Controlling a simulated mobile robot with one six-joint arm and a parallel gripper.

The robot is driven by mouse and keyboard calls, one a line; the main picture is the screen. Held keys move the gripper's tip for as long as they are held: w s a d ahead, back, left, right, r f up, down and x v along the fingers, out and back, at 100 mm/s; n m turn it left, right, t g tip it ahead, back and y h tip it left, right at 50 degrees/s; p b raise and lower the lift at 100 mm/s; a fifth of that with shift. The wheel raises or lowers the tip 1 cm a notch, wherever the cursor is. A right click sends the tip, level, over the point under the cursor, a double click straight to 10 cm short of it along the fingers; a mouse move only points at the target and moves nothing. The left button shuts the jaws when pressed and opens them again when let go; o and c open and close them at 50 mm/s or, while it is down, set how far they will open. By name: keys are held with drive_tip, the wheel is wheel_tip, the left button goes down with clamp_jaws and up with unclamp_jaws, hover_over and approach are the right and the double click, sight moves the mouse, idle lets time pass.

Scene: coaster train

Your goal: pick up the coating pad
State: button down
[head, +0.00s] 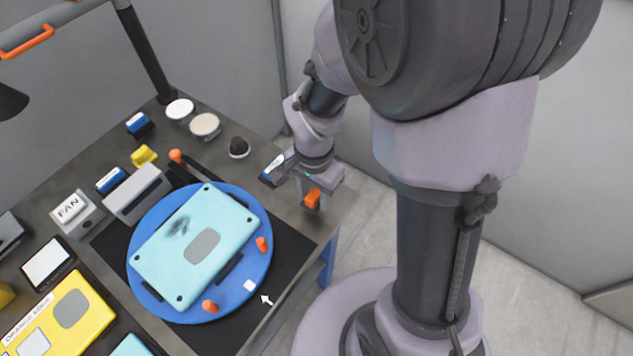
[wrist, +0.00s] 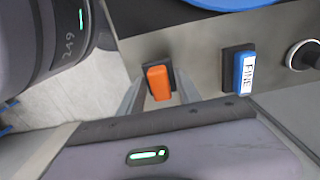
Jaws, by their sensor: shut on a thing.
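An orange pad with a dark base, which I take for the coating pad (wrist: 158,84), sits between the two fingers of my gripper (wrist: 160,92) in the wrist view. My gripper is shut on it. In the head view the orange pad (head: 313,199) shows at the fingertips of my gripper (head: 312,192), by the table's right corner. Whether the pad's base touches the table is hard to tell. Its lower part is partly hidden by the fingers.
A blue pad marked FINE (wrist: 245,72) lies close beside the gripper, with a dark knob (head: 238,148) beyond it. A blue turntable (head: 140,285) carries a light-blue panel (head: 165,260) with a dark smudge. Blue and yellow blocks and white discs stand further back.

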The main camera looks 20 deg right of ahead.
drive_tip(key=s+a, duration=0.1)
drive_tip(key=s, duration=0.1)
drive_tip(key=s+a, duration=0.1)
drive_tip(key=s, duration=0.1)
drive_tip(key=s+a, duration=0.2)
drive_tip(key=s, duration=0.1)
drive_tip(key=shift+s+r, duration=0.1)
drive_tip(key=shift+r, duration=0.1)
drive_tip(key=s+b, duration=0.1)
drive_tip(key=b, duration=0.1)
drive_tip(key=s+a+b, duration=0.1)
drive_tip(key=b, duration=0.1)
drive_tip(key=s+b, duration=0.1)
drive_tip(key=shift+s+a+b, duration=0.2)
drive_tip(key=shift+a+b, duration=0.05)
drive_tip(key=shift+b, duration=0.15)
drive_tip(key=shift+s+a+r, duration=0.15)
drive_tip(key=shift+s+r, duration=0.15)
drive_tip(key=shift+r, duration=0.15)
drive_tip(key=c, duration=1.4)
unclamp_jaws()
drive_tip(key=c, duration=0.6)
